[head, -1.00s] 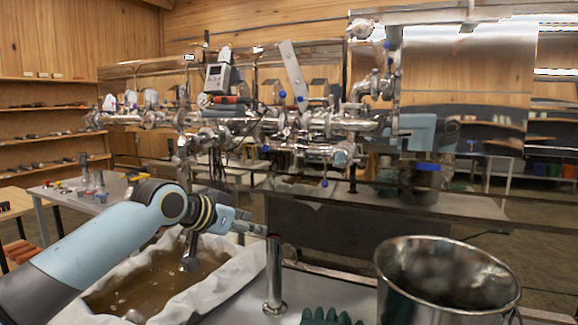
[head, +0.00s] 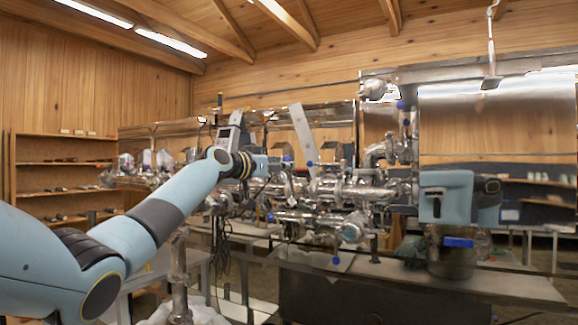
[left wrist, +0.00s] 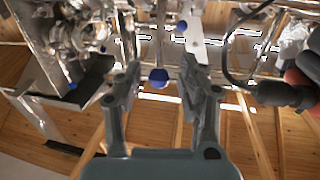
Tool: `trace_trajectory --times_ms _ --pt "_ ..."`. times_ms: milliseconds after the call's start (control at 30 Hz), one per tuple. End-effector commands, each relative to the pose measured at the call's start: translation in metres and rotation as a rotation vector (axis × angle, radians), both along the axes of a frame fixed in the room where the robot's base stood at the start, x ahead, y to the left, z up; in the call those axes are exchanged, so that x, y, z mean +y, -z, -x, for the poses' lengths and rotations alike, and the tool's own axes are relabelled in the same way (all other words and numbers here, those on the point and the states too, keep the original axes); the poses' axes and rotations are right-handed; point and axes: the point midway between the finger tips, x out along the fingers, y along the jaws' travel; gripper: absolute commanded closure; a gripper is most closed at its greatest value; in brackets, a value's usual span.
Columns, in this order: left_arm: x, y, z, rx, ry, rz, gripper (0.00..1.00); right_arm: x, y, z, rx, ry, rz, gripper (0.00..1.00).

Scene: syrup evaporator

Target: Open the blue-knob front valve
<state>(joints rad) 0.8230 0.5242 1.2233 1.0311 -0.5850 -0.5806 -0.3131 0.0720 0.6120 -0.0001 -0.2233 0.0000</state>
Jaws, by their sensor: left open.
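My left gripper (head: 280,163) reaches in from the left at the level of the steel pipework (head: 340,190). In the left wrist view my left gripper (left wrist: 160,70) is open, its two dark fingers apart. A round blue knob (left wrist: 158,77) appears in the gap between the fingers, with no visible contact; its depth is hard to judge. In the head view a blue knob (head: 288,158) shows beside the fingertips. I cannot tell which one is the front valve's.
A flat pale metal plate (head: 302,133) stands up just behind the gripper. A grey meter (head: 229,138) is close to my wrist. In the left wrist view a dark handle (left wrist: 285,94) and cable lie right of the fingers. Wooden shelves (head: 62,164) stand at left.

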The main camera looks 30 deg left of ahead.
Motion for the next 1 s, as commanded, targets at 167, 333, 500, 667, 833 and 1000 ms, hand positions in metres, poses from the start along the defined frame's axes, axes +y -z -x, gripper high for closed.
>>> trace_trajectory --times_ms 167,333,500,667,833,1000 --pt "-0.003 0.0 -0.022 0.0 0.001 0.003 0.6 -0.003 0.0 -0.015 -0.023 -0.002 0.004 0.6" --pt "-0.005 0.0 -0.03 0.001 0.001 0.0 0.6 -0.006 0.0 -0.022 -0.034 -0.004 0.006 0.6" --pt "-0.005 0.001 -0.031 0.002 0.001 -0.001 0.6 -0.008 0.0 -0.021 -0.032 -0.005 0.009 0.6" --pt "-0.005 0.001 -0.031 0.002 0.001 -0.001 0.69 -0.009 0.0 -0.018 -0.027 -0.004 0.01 0.6" --pt "-0.005 0.001 -0.031 0.001 0.001 -0.001 0.91 -0.009 0.0 -0.015 -0.022 -0.004 0.01 0.6" --pt "-0.005 0.001 -0.031 0.002 0.001 -0.001 1.0 -0.008 0.0 -0.015 -0.022 -0.004 0.01 0.6"
